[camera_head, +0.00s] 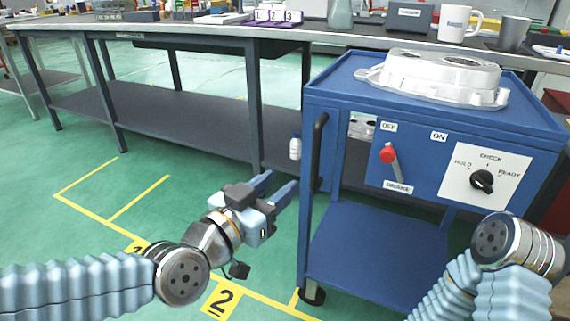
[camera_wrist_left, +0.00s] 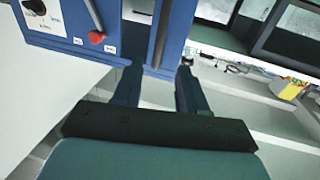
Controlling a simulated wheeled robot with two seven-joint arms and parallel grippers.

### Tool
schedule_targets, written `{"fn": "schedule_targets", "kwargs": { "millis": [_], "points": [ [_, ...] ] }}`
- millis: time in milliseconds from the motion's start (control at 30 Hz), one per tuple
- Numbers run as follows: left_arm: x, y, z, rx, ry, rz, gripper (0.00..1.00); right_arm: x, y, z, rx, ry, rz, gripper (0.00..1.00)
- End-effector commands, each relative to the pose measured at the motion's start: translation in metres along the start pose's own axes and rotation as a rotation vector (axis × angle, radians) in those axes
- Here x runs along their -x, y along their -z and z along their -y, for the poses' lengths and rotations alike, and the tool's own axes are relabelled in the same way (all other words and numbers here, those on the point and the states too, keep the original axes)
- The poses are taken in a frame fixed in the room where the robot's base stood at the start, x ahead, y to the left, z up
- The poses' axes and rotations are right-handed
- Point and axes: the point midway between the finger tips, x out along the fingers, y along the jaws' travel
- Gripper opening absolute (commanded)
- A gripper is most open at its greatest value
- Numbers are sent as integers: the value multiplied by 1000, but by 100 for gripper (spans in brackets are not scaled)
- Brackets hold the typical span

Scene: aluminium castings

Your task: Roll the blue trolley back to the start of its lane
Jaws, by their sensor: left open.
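The blue trolley (camera_head: 345,88) stands on the right, in front of the bench. A dark upright handle (camera_head: 318,150) runs down its left post. A silver casting (camera_head: 440,78) lies on its top. My left gripper (camera_head: 277,186) is open and empty, to the left of the handle with a gap between them. In the left wrist view the handle (camera_wrist_left: 160,35) lies ahead, between the lines of the open fingers (camera_wrist_left: 158,80). Yellow lane lines (camera_head: 90,208) mark the green floor, with a "2" plate (camera_head: 222,297). My right arm shows at lower right; its gripper is out of view.
The trolley front has a red-knobbed lever (camera_head: 388,155) and a black dial (camera_head: 482,181). A long grey bench (camera_head: 190,125) stands behind, with a small white bottle (camera_head: 295,147) near its leg. The floor left of the trolley is clear.

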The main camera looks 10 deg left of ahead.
Motion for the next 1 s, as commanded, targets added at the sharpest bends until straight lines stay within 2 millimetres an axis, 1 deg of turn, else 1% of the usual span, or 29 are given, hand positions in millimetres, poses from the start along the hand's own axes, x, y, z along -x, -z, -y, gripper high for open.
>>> {"fn": "schedule_targets", "kwargs": {
  "millis": [67,167,300,467,533,700,833,1000],
  "points": [
    [-1,6,-1,-2,-3,-11,42,4,0,1,-1,-1,-1,0],
    [-9,9,0,-2,0,-8,42,16,1,4,-2,-3,-4,0],
    [-28,12,-2,-6,-5,-4,42,39,2,11,-3,-7,-10,0],
    [-53,11,-2,-6,-4,-3,42,62,4,17,-5,-12,-16,0],
    [-70,3,-1,-5,-3,-7,42,54,4,14,-5,-13,-18,0],
    [-106,4,-1,-4,-3,-9,42,54,4,14,-5,-13,-17,0],
    [-124,5,-1,-2,-2,-11,42,55,4,14,-5,-13,-17,0],
    [-135,5,-1,-2,-3,-11,42,55,4,14,-5,-13,-17,0]
  ]
}}
